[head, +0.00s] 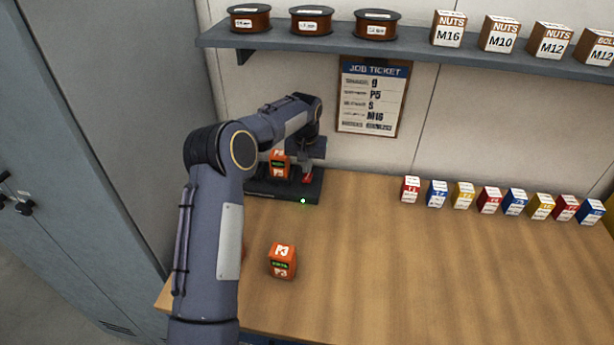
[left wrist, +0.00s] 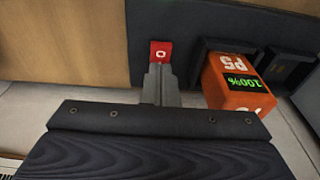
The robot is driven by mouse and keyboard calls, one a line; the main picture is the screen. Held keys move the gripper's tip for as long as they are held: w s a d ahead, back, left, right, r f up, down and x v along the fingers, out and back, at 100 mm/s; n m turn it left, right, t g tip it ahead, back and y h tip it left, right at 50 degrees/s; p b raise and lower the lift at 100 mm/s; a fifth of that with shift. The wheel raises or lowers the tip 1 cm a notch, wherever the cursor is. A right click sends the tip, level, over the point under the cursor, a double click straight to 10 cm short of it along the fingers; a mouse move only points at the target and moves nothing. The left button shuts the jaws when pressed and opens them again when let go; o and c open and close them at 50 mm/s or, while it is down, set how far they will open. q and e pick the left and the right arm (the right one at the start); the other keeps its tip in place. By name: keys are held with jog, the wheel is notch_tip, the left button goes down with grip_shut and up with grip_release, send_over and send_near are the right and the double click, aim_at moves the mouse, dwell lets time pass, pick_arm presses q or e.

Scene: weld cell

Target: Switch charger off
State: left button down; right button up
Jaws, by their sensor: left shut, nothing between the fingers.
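The charger (head: 262,188) is a flat black unit at the back left of the bench, with a small green light (head: 303,201) lit on its front edge. Its red switch (head: 308,178) is on the right part; in the left wrist view the red switch (left wrist: 161,51) shows a white mark. My left gripper (head: 307,167) is shut and empty, over the switch. In the left wrist view its fingertips (left wrist: 160,70) are right at the switch's edge; I cannot tell whether they touch. An orange battery (left wrist: 232,85) reading 100% sits in the charger beside the fingers.
Another orange battery (head: 282,262) stands on the bench in front; an orange edge shows behind my left arm. A row of small coloured boxes (head: 489,200) stands at the right. A job ticket (head: 372,97) hangs below the shelf (head: 400,47). The bench middle is clear.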

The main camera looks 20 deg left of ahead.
aim_at(307, 179)
pick_arm(q)
jog(key=shift+f+b, duration=0.8)
jog(key=shift+f, duration=0.5)
dwell(0.9)
jog(key=shift+r+p, duration=2.65)
jog(key=shift+r, duration=0.85)
